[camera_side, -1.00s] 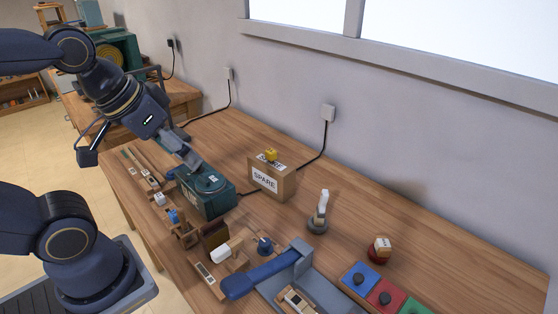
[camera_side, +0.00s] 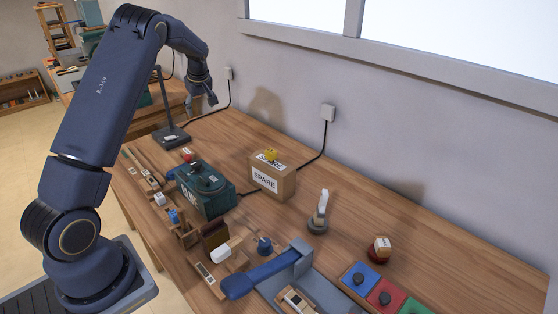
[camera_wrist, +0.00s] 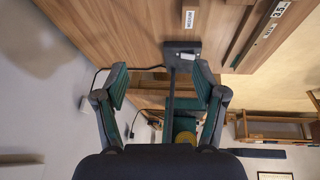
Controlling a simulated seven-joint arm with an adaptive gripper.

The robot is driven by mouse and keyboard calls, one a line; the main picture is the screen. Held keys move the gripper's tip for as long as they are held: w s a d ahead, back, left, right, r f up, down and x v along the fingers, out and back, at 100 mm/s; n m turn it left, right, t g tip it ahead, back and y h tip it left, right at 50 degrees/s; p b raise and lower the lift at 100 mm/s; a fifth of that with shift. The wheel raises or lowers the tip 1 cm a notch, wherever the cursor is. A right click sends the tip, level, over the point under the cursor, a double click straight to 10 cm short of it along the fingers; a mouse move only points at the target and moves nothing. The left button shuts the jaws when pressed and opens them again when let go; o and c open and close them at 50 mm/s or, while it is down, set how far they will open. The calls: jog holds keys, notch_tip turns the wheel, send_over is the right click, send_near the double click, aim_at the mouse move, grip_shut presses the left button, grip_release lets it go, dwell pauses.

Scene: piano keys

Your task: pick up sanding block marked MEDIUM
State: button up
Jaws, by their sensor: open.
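A small white label (camera_wrist: 189,18) lies flat on or near the wood at the top of the wrist view. Its print is too small to read surely, though it may say MEDIUM. I cannot tell the outline of a block around it, and I cannot pick out the sanding block in the side view. My gripper (camera_wrist: 161,82) is open and empty, its two green-padded fingers wide apart. In the side view my gripper (camera_side: 208,96) is high above the far end of the bench, clear of everything on it.
A black stand (camera_side: 172,136) with an upright post is at the bench's far end; its base (camera_wrist: 181,48) lies beyond my fingers. A green machine (camera_side: 207,190) and a SPARE box (camera_side: 272,178) stand nearer. Long wooden strips (camera_side: 140,170) line the left edge. The wall borders the right.

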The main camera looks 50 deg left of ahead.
jog(key=g, duration=0.2)
send_near(190, 153)
jog(key=x, duration=0.4)
jog(key=shift+s, duration=0.15)
jog(key=shift+t, duration=0.3)
jog(key=shift+x, duration=3)
jog(key=shift+s+d, duration=0.1)
jog(key=c, duration=1.2)
jog(key=shift+r, duration=0.1)
